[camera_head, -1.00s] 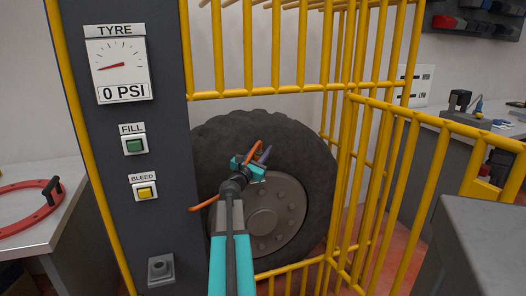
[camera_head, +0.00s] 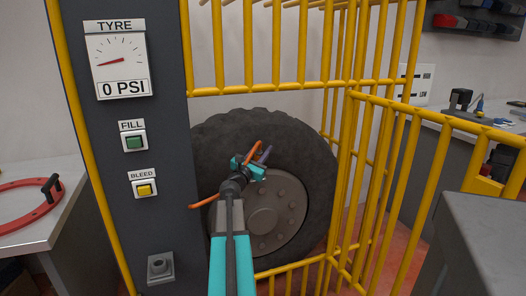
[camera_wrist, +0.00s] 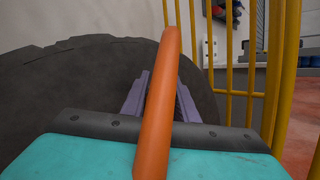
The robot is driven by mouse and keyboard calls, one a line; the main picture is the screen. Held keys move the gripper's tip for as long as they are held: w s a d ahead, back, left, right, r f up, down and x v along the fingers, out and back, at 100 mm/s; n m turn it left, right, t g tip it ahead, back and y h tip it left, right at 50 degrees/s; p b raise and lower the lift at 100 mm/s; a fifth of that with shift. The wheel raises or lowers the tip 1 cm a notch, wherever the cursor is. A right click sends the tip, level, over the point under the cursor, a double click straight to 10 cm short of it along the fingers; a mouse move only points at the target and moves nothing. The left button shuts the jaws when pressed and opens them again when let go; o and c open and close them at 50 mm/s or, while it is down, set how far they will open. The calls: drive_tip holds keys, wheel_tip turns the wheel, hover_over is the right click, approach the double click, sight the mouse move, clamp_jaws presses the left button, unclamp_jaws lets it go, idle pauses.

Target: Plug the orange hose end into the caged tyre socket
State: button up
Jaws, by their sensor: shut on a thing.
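My gripper (camera_head: 262,158) is in front of the upper part of the dark caged tyre (camera_head: 305,160) in the head view. Its purple fingers are shut on the orange hose end (camera_head: 254,150). In the wrist view the hose (camera_wrist: 160,110) rises across the middle, with the fingers partly hidden behind it. More orange hose shows left of my arm, near the panel edge. The tyre has a grey hub (camera_head: 272,215) with several bolts, partly covered by my arm. I cannot make out a socket on the tyre. A grey square fitting (camera_head: 160,267) sits low on the panel.
Yellow cage bars (camera_head: 300,87) stand above, right of and below the tyre. The dark panel (camera_head: 165,90) at left carries a gauge reading 0 PSI (camera_head: 121,60), a green FILL button (camera_head: 133,142) and a yellow BLEED button (camera_head: 144,189). Benches stand at both sides.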

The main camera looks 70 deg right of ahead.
drive_tip(key=shift+w+d+f+b, duration=0.2)
drive_tip(key=shift+f+b, duration=0.5)
drive_tip(key=shift+b, duration=0.05)
drive_tip(key=shift+w+d+f+b, duration=0.15)
drive_tip(key=shift+f+b, duration=0.5)
drive_tip(key=shift+b, duration=0.1)
idle(0.3)
drive_tip(key=o, duration=1.1)
drive_tip(key=shift+w+a, duration=0.1)
drive_tip(key=shift+a+f, duration=0.1)
drive_tip(key=shift+a, duration=0.4)
drive_tip(key=shift+v, duration=6.3)
drive_tip(key=shift+s+f, duration=0.1)
drive_tip(key=shift+s, duration=0.1)
